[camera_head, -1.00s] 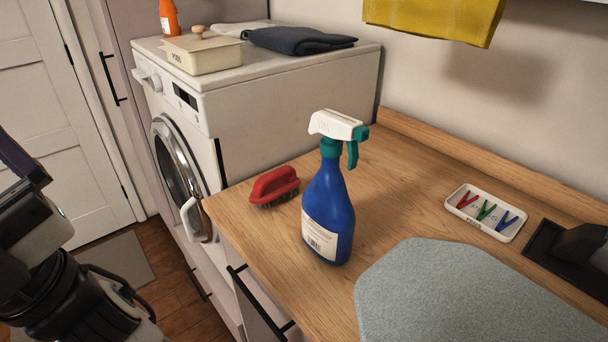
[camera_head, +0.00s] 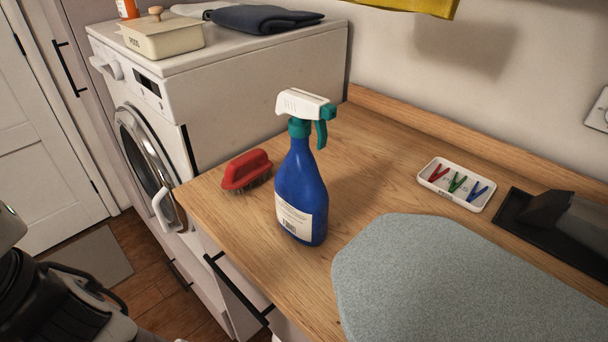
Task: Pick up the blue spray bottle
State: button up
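The blue spray bottle (camera_head: 300,190) stands upright on the wooden countertop (camera_head: 390,172), near its front edge. It has a white head, a teal collar and trigger, and a white label low on its front. The trigger points to the right. Part of my arm shows at the lower left, apart from the bottle and over the floor side. My gripper's fingers are not in the picture.
A red brush (camera_head: 246,170) lies just left of the bottle. A grey ironing pad (camera_head: 450,280) covers the right front of the counter. A white tray (camera_head: 456,185) with coloured pegs and a dark iron (camera_head: 560,222) are behind it. A washing machine (camera_head: 235,95) stands left.

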aim_at(301, 196)
jog(key=k+j+z, duration=0.2)
jog(key=z, duration=0.2)
jog(key=k+j+z, duration=0.25)
jog(key=z, duration=0.2)
